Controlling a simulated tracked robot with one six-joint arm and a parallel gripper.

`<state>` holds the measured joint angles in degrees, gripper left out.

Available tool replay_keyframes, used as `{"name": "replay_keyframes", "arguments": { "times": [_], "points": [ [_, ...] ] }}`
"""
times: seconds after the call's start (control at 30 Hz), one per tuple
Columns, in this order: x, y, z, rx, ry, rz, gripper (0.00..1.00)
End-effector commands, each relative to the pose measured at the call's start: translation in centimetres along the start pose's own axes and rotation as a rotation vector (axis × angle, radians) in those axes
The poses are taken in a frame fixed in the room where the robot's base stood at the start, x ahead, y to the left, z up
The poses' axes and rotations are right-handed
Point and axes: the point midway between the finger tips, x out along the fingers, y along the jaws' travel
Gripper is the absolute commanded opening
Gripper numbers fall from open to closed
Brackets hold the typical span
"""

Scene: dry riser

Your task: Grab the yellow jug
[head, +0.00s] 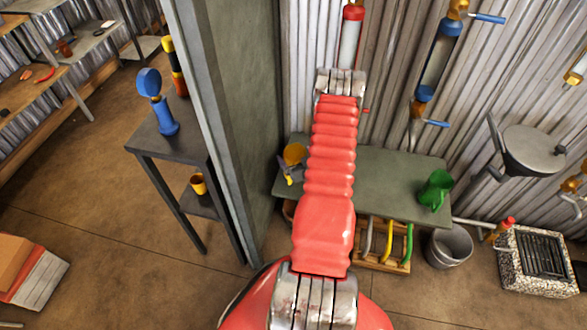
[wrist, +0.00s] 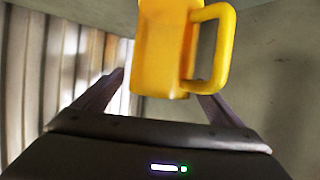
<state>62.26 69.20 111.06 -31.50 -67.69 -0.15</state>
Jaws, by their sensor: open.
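The yellow jug (head: 294,153) is at the left end of the grey-green bench in the head view, just left of my red arm. In the wrist view the jug (wrist: 160,50) is upright and close, with its handle to the right and its top cut off by the frame. My gripper (wrist: 160,88) is open, its dark fingers reaching toward the jug, one on each side. The jug's handle side overlaps the right finger. I cannot tell whether either finger touches it. In the head view my arm hides most of the gripper.
A grey-green bench (head: 390,170) carries a green jug (head: 435,190) at its right. A grey pillar (head: 222,110) stands close on the left. A dark side table (head: 165,150) holds a blue object (head: 160,110). A bucket (head: 449,246) stands on the floor.

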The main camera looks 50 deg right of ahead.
Motion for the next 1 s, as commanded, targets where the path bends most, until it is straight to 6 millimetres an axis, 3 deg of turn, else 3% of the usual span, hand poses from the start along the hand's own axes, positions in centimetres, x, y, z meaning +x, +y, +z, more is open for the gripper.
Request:
{"name": "replay_keyframes", "arguments": {
  "times": [0.5,1.0],
  "points": [
    [-0.01,0.03,0.00,0.000,0.000,0.000,0.89],
    [-0.02,0.04,0.01,0.000,0.000,0.000,0.54]
  ]
}}
